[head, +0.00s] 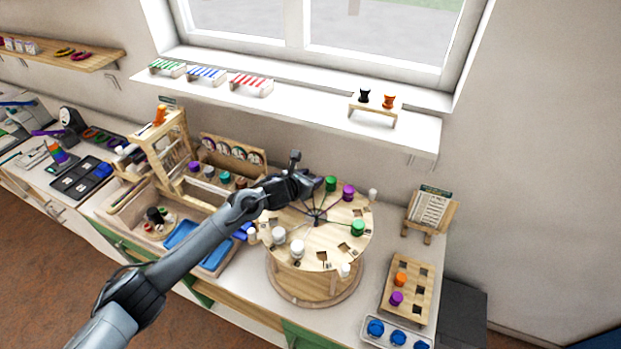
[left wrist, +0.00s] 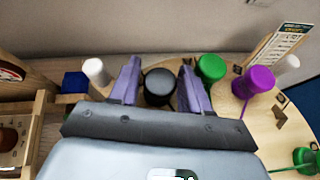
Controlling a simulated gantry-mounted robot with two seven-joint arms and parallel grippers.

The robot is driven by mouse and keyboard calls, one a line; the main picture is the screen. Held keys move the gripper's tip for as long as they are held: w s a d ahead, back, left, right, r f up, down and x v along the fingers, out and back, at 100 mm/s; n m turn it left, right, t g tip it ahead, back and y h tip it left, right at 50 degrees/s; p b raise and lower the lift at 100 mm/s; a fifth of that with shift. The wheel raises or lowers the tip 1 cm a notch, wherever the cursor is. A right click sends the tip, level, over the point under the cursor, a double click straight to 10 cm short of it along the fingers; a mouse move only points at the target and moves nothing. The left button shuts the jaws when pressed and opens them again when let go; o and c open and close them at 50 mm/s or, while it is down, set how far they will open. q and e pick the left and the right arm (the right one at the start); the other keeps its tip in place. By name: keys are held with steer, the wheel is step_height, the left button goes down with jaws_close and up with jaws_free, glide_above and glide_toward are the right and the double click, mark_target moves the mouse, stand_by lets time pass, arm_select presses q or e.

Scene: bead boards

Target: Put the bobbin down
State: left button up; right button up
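My left gripper (head: 314,184) is over the back edge of the round wooden board (head: 325,250). In the left wrist view a black bobbin (left wrist: 159,85) sits between the two fingers of the gripper (left wrist: 160,88), and both fingers appear to touch its sides. Whether its base rests on the board is hidden. A green bobbin (head: 330,183) and a purple bobbin (head: 348,192) stand just right of the gripper; they also show in the left wrist view, green (left wrist: 210,68) and purple (left wrist: 258,80). My right gripper is not in view.
A wooden holder (head: 422,290) with an orange and a purple bobbin is at right. Blue trays (head: 181,234) lie left.

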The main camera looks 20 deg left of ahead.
arm_select(q)
steer(key=shift+r, duration=0.2)
steer(key=shift+s+a+r, duration=0.15)
steer(key=shift+s+r, duration=0.1)
steer(key=shift+s, duration=0.2)
steer(key=v, duration=0.9)
steer(key=shift+s+r, duration=0.15)
steer(key=shift+s, duration=0.2)
steer(key=shift+s+a+r, duration=0.15)
steer(key=shift+s+r, duration=0.15)
steer(key=shift+s, duration=0.25)
